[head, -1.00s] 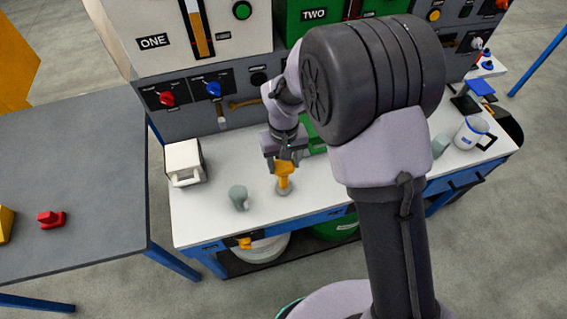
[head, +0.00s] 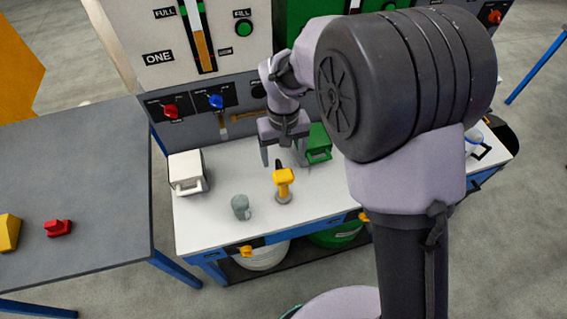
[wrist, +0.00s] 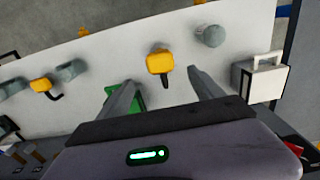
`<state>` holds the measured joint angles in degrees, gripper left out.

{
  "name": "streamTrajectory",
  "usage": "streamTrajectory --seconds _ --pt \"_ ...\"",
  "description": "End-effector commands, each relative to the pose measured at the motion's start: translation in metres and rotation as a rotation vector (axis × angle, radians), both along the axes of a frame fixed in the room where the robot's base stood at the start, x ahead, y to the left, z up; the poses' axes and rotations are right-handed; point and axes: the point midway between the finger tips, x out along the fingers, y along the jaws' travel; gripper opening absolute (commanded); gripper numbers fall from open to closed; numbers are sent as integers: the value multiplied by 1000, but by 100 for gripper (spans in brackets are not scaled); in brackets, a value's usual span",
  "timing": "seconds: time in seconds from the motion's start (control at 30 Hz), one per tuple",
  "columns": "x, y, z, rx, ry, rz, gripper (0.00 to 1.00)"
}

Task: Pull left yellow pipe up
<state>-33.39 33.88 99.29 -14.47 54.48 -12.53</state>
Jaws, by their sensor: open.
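The left yellow pipe (head: 284,178) stands upright on a round grey base on the white worktop, with a dark piece sticking out near its top. It also shows in the wrist view (wrist: 160,61), just ahead of my fingers. My gripper (head: 284,158) is open and empty, behind and above the pipe in the head view, apart from it. Both fingers show in the wrist view (wrist: 160,80), one on each side below the pipe's yellow top. A second yellow pipe (wrist: 40,86) is at the left of the wrist view; my arm hides it in the head view.
A grey mug (head: 240,207) stands left of the pipe. A white box with a handle (head: 186,172) is farther left, and a green box (head: 318,145) is behind right. The control panel (head: 207,100) rises behind the worktop (head: 215,232).

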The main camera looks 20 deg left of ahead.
Motion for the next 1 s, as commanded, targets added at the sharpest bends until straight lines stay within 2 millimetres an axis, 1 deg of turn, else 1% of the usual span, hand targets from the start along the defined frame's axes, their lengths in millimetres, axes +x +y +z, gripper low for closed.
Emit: streamTrajectory --seconds 0.03,0.1,0.2,0.3,0.43,0.83,0.87,0.93,0.97,1.0 --pt "1 1 22 2 -3 0 76" --pt "0 0 41 2 -1 -1 76" --pt "0 0 63 1 -2 0 76" --pt "0 0 76 1 0 0 76" --pt "0 0 81 0 1 0 76" --pt "0 -1 81 1 0 -3 76" --pt "0 -4 84 6 -4 -12 76" --pt "-2 -22 99 32 -26 -67 76" --pt "-4 -35 110 51 -43 -108 76" --pt "-10 -58 125 81 -69 -176 76"
